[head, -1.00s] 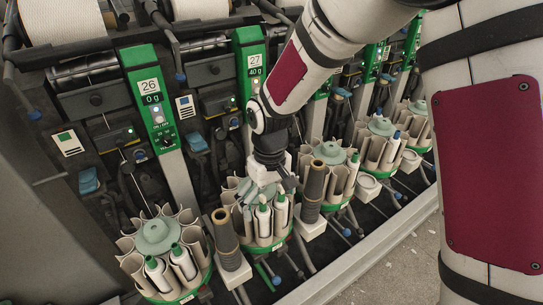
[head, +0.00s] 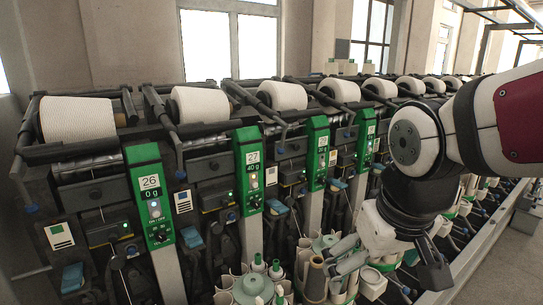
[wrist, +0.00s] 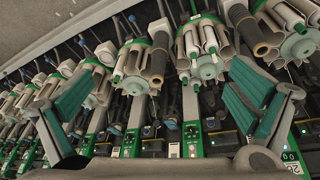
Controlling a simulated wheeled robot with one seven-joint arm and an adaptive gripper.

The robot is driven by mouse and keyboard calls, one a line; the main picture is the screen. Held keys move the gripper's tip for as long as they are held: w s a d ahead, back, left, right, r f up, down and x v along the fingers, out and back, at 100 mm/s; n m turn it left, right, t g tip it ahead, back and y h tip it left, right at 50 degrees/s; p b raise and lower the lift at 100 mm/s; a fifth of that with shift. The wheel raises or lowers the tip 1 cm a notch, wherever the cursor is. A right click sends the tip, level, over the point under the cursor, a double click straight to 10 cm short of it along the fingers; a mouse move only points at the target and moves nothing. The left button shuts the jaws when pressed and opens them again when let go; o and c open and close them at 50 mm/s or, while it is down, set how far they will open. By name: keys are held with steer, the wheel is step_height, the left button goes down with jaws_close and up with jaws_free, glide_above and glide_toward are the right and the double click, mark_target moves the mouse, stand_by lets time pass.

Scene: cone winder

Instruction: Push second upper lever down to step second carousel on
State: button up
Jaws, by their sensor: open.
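Green unit panels line the machine; those numbered 26 (head: 150,195) and 27 (head: 250,170) are nearest in the head view. A blue paddle (head: 192,237) sits on a dark lever left of panel 27; I cannot tell if this is the second upper lever. The carousel in front of panel 27 (head: 252,287), with a pale green hub, shows at the bottom edge, partly cut off. My gripper (head: 417,278) is right of it, over carousels farther along. In the wrist view my gripper (wrist: 165,112) is wide open and empty, its green-padded fingers apart.
Other blue paddles stand left of panel 26 (head: 72,278) and right of panel 27 (head: 277,207). A brown tube (head: 315,280) stands between carousels. White yarn packages (head: 78,118) line the top. Open floor (head: 490,275) lies at the right.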

steer(key=s+d+r+m+t, duration=0.1)
steer(key=s+d, duration=0.3)
steer(key=s, duration=0.4)
steer(key=shift+s+r+m+t, duration=0.2)
steer(key=shift+r+m+t, duration=0.25)
steer(key=shift+r, duration=0.45)
